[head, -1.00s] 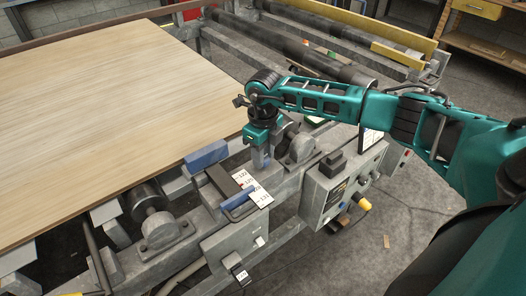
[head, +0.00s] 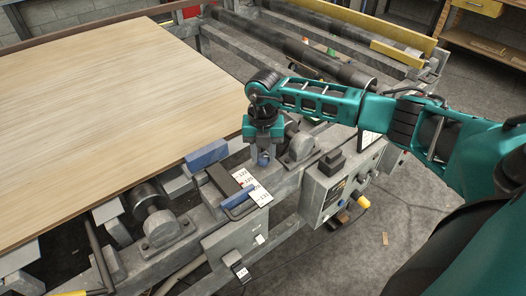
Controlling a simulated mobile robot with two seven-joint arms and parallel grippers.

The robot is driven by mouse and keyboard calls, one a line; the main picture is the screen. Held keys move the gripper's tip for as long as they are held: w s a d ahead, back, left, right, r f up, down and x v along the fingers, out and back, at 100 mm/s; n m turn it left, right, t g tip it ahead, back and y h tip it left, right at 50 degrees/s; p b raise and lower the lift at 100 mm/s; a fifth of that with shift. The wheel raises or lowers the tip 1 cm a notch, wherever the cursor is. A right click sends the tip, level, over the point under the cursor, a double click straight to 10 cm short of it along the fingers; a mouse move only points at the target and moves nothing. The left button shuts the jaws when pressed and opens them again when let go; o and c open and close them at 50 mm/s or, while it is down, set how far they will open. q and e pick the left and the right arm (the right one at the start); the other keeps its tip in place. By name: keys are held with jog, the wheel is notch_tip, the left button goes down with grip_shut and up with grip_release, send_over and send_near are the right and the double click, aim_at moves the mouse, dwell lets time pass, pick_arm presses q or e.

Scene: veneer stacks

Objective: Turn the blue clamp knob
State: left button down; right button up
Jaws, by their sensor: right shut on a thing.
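The fingers hide much of the knob. My left gripper is not in view.
A large veneer sheet stack (head: 110,110) lies to the left. A blue block (head: 207,155), a black clamp bar with a blue edge (head: 238,197) and white number labels (head: 260,195) are close by. A grey control box (head: 325,190) stands to the right.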

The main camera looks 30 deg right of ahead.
aim_at(263, 156)
jog(key=m, duration=0.5)
jog(key=shift+m, duration=2.6)
jog(key=o, duration=1)
jog(key=shift+o, duration=0.2)
jog(key=shift+r, duration=0.1)
notch_tip(263, 156, up, 13)
jog(key=shift+a, duration=0.1)
